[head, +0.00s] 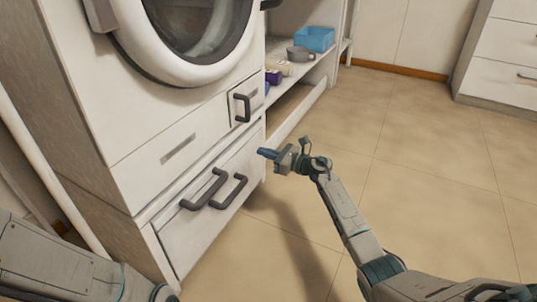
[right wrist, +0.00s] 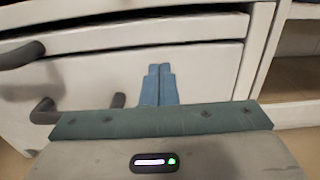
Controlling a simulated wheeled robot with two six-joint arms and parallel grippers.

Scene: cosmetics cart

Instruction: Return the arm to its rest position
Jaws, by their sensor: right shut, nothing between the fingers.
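My right arm reaches up from the lower right in the head view. Its gripper (head: 264,152) is shut and empty, with blue fingertips pointing left toward the white cabinet's lower drawer (head: 195,243). In the right wrist view the blue fingers (right wrist: 159,85) are together in front of the drawer front (right wrist: 205,70), with nothing between them. The gripper looks apart from the drawer handles (head: 228,190). My left arm comes in at the lower left of the head view, and its gripper is out of view.
A washer door (head: 190,35) sits above the drawers. A small drawer with a dark handle (head: 242,108) is beside open shelves. The shelves hold a blue bin (head: 315,38), a grey pan (head: 299,54) and a purple item (head: 273,77). The tiled floor (head: 430,150) to the right is clear.

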